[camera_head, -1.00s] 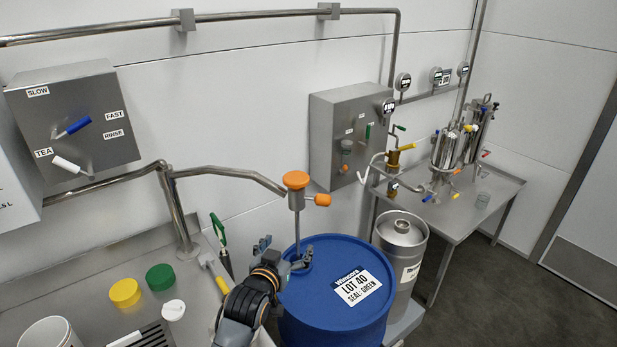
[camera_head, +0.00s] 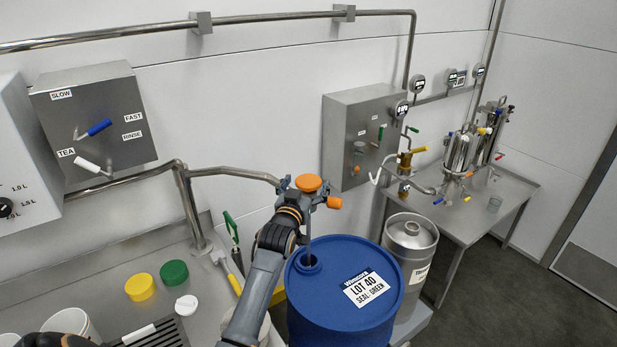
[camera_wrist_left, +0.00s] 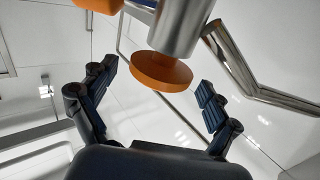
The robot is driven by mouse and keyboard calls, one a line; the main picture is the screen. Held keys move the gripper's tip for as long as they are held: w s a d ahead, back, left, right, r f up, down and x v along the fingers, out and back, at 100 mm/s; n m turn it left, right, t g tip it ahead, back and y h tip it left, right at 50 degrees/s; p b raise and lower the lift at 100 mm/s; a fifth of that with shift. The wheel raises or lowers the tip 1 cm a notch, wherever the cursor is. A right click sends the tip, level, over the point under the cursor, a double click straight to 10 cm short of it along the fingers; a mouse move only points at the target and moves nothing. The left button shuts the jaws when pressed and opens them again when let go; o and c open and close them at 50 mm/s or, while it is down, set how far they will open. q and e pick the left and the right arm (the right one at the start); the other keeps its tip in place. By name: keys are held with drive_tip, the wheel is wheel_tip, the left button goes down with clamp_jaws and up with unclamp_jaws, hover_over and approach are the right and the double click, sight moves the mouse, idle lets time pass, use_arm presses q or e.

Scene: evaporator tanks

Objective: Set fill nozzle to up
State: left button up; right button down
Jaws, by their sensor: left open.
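The fill nozzle has an orange round cap (camera_head: 308,183), a grey body and an orange side handle (camera_head: 334,203). Its thin stem (camera_head: 309,236) runs down toward the bung opening of the blue drum (camera_head: 345,310); my gripper hides part of the body. My left gripper (camera_head: 304,194) is open at the nozzle head, with its fingers on either side. In the left wrist view, the cap (camera_wrist_left: 161,72) and grey body (camera_wrist_left: 180,28) stand between the spread fingers of the left gripper (camera_wrist_left: 156,80), with visible gaps.
A bent pipe (camera_head: 235,172) ends close to the nozzle head. A steel keg (camera_head: 410,240) stands right of the drum. The counter at left holds a yellow lid (camera_head: 140,287), a green lid (camera_head: 174,272) and a white lid (camera_head: 186,305). A control box (camera_head: 365,135) hangs behind.

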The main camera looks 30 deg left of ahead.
use_arm(q)
drive_tip(key=shift+x, duration=1.05)
